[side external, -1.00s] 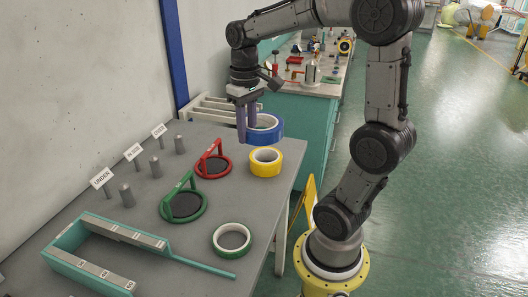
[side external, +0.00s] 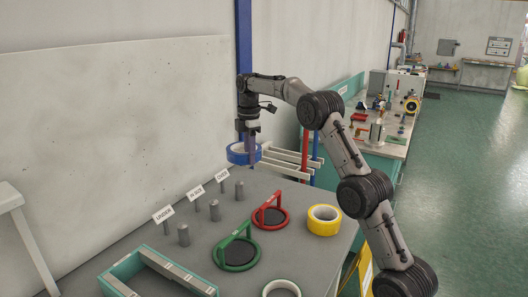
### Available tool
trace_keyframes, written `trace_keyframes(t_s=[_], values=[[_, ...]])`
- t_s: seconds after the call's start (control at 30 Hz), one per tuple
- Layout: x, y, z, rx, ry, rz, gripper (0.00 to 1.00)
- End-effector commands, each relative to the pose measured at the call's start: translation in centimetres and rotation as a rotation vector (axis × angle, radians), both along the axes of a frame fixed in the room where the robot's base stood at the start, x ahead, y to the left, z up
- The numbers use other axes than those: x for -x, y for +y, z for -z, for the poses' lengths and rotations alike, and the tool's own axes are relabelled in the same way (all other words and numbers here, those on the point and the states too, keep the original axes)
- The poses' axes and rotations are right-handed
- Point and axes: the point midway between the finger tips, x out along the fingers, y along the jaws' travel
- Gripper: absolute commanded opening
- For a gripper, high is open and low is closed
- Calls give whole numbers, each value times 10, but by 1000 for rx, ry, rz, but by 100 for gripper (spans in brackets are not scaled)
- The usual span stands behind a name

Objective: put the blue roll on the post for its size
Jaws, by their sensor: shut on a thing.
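The blue roll (side external: 233,155) is in my gripper (side external: 251,160), which is shut on the right side of its ring. The roll looks roughly level, apart from the posts and past the OVER post in the picture. Three grey upright posts stand in a row on the table: the UNDER post (side external: 183,236), the IN SIZE post (side external: 214,211) and the OVER post (side external: 239,191). Each has a small white sign behind it. No roll is on any post. The roll's height above the table is hard to tell.
A red ring gauge (side external: 283,222) and a green ring gauge (side external: 219,260), both with raised handles, lie right of the posts. A teal tray (side external: 118,271) is at the front. White rails (side external: 290,160) stand behind the table.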

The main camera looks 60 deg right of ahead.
Motion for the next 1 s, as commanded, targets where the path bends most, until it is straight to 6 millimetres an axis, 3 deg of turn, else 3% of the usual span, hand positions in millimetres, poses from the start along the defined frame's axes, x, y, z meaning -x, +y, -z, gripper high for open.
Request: trace_keyframes(t_s=[0.13,0.3,1.0], values=[[-26,-10,39,-2,3,-12,0],[-34,-13,77,-1,2,-13,0],[-34,-12,134,1,0,-12,0]])
